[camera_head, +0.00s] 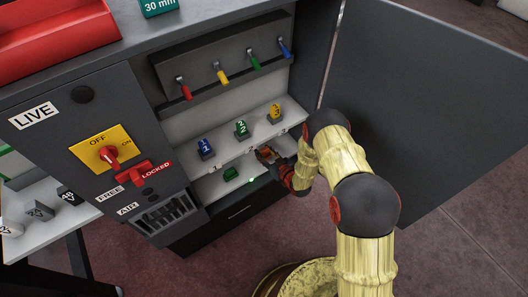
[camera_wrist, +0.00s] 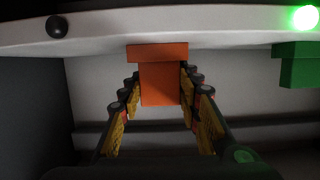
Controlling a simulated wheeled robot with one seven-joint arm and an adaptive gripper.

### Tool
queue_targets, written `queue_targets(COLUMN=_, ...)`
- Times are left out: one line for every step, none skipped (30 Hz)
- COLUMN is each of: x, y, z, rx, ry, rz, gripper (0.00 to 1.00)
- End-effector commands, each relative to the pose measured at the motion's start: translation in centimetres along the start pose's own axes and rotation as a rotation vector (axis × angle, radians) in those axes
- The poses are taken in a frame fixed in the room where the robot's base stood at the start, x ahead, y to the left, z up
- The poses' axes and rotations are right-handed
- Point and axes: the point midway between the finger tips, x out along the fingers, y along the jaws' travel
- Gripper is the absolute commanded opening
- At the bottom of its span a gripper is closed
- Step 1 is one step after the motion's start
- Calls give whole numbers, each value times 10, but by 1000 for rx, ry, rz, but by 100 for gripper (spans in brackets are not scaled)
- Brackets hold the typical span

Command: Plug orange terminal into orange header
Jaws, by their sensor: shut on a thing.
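My gripper (camera_head: 268,155) is inside the open cabinet, in front of the white shelf. In the wrist view its two fingers (camera_wrist: 160,98) are shut on an orange block (camera_wrist: 162,86), which I take as the orange terminal. A wider orange piece (camera_wrist: 157,52) shows at the block's upper end, against the white panel edge. I cannot tell whether this is the orange header or part of the terminal, nor whether the two are joined. In the head view the orange is small and partly hidden by my gripper.
A green block (camera_head: 231,174) sits left of my gripper; a green light (camera_head: 252,180) glows nearby. Blue (camera_head: 206,149), green (camera_head: 241,128) and yellow (camera_head: 275,112) numbered blocks stand on the shelf. Coloured levers (camera_head: 221,73) hang above. The open door (camera_head: 430,90) bounds the right side.

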Motion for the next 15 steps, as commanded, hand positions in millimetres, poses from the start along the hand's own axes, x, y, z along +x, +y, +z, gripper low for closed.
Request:
queue_targets(x=0, y=0, z=2, rx=0, ry=-1, rz=0, gripper=8)
queue_targets(x=0, y=0, z=2, rx=0, ry=-1, rz=0, gripper=34)
queue_targets(x=0, y=0, z=2, rx=0, ry=-1, rz=0, gripper=36)
queue_targets(x=0, y=0, z=2, rx=0, ry=-2, rz=0, gripper=38)
queue_targets(x=0, y=0, z=2, rx=0, ry=-2, rz=0, gripper=40)
queue_targets(x=0, y=0, z=2, rx=0, ry=-2, rz=0, gripper=42)
queue_targets(x=0, y=0, z=2, rx=0, ry=-3, rz=0, gripper=44)
queue_targets(x=0, y=0, z=3, rx=0, ry=-3, rz=0, gripper=45)
queue_targets(x=0, y=-1, z=3, rx=1, ry=-3, rz=-1, gripper=48)
queue_targets(x=0, y=-1, z=3, rx=1, ry=-4, rz=-1, gripper=49)
queue_targets(x=0, y=-1, z=3, rx=1, ry=-4, rz=-1, gripper=51)
queue_targets(x=0, y=-1, z=3, rx=1, ry=-4, rz=-1, gripper=53)
queue_targets(x=0, y=-1, z=3, rx=1, ry=-4, rz=-1, gripper=55)
queue_targets(x=0, y=-1, z=4, rx=1, ry=-5, rz=-1, gripper=55)
queue_targets(x=0, y=-1, z=4, rx=1, ry=-5, rz=-1, gripper=55)
